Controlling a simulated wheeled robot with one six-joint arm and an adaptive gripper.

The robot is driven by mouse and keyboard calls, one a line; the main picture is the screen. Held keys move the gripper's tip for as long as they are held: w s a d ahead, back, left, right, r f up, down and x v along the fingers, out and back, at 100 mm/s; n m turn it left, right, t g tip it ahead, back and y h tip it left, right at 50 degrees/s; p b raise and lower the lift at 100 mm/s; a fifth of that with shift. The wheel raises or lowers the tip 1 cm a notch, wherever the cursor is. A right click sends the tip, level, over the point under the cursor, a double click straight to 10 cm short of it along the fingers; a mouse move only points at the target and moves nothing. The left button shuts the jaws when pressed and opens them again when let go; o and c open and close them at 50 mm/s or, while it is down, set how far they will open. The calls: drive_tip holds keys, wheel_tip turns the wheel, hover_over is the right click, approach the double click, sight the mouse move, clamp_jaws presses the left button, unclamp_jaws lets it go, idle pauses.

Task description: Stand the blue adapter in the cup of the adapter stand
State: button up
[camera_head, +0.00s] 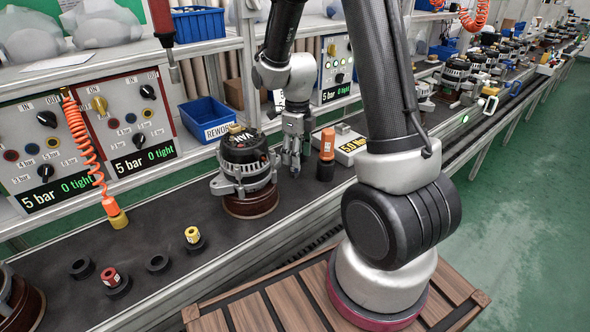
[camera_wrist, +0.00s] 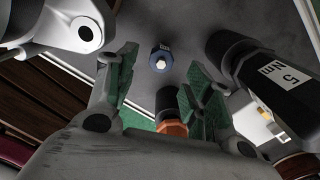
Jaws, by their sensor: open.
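In the wrist view the blue adapter (camera_wrist: 160,60) shows end-on, with a pale tip, against the dark belt beyond my fingers. My gripper (camera_wrist: 162,88) is open with nothing between its fingers. In the head view my gripper (camera_head: 292,163) points down between the alternator and an orange-and-black tool; I cannot make out the blue adapter there. Small black cups stand at the front left of the belt: an empty left cup (camera_head: 82,268), an empty middle cup (camera_head: 158,263), one holding a red adapter (camera_head: 110,277) and one with a yellow adapter (camera_head: 192,235).
The alternator (camera_head: 246,163) stands on a brown round base left of my gripper. The orange-and-black tool (camera_head: 327,147) stands close on its right, beside a pale 5.0 Nm box (camera_head: 351,143). A blue bin (camera_head: 207,119) is behind. An orange coiled hose (camera_head: 84,137) hangs at left.

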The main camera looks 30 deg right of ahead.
sight(295, 169)
drive_tip(key=f, duration=0.4)
drive_tip(key=shift+w+a+f, duration=0.1)
drive_tip(key=shift+w+a, duration=0.05)
drive_tip(key=shift+w, duration=0.15)
clamp_jaws()
